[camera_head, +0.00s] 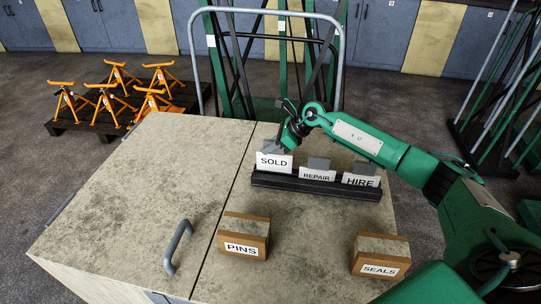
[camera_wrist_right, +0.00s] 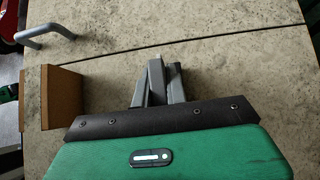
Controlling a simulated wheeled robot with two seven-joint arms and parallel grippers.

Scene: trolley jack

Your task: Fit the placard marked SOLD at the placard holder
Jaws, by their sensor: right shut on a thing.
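The white placard marked SOLD (camera_head: 274,161) is upright at the left end of a long black rack (camera_head: 315,189) on the cabinet top. My right gripper (camera_head: 290,143) is shut on it from above and behind. SOLD stands higher than the placards marked REPAIR (camera_head: 317,176) and HIRE (camera_head: 360,181), which sit in the rack. I cannot tell whether its lower edge is in the rack or just above it. In the right wrist view the grey fingers (camera_wrist_right: 158,85) show close together, and the placard's face is hidden. My left gripper is out of view.
A PINS box (camera_head: 243,238) and a SEALS box (camera_head: 379,256) stand in front of the rack. A grey handle (camera_head: 176,247) rises from the cabinet top (camera_head: 150,175), whose left part is clear. A grey tubular trolley frame (camera_head: 340,60) stands behind.

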